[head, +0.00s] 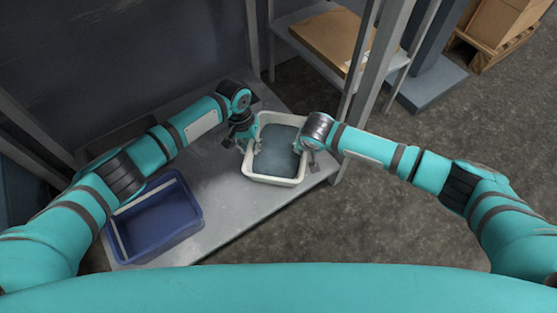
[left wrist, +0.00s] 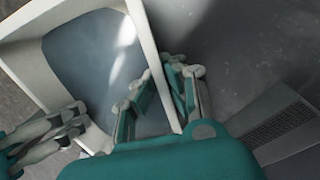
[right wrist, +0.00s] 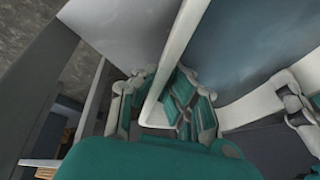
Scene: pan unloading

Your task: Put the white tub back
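The white tub (head: 272,181), with a grey-blue inside, is at the right end of the grey table (head: 236,205). I cannot tell whether it rests on the table or is slightly raised. My left gripper (head: 246,143) is at its left wall; in the left wrist view the fingers (left wrist: 159,76) straddle the wall (left wrist: 146,32) and close on it. My right gripper (head: 306,150) is at the opposite wall; in the right wrist view its fingers (right wrist: 160,82) pinch that wall (right wrist: 185,32) from both sides. No loose thing shows inside the tub.
A blue bin (head: 190,234) stands on the left part of the table. A shelf rack with an upright post (head: 356,75) and a cardboard box (head: 325,38) is behind and right. A wall backs the table. Open floor (head: 370,225) lies right.

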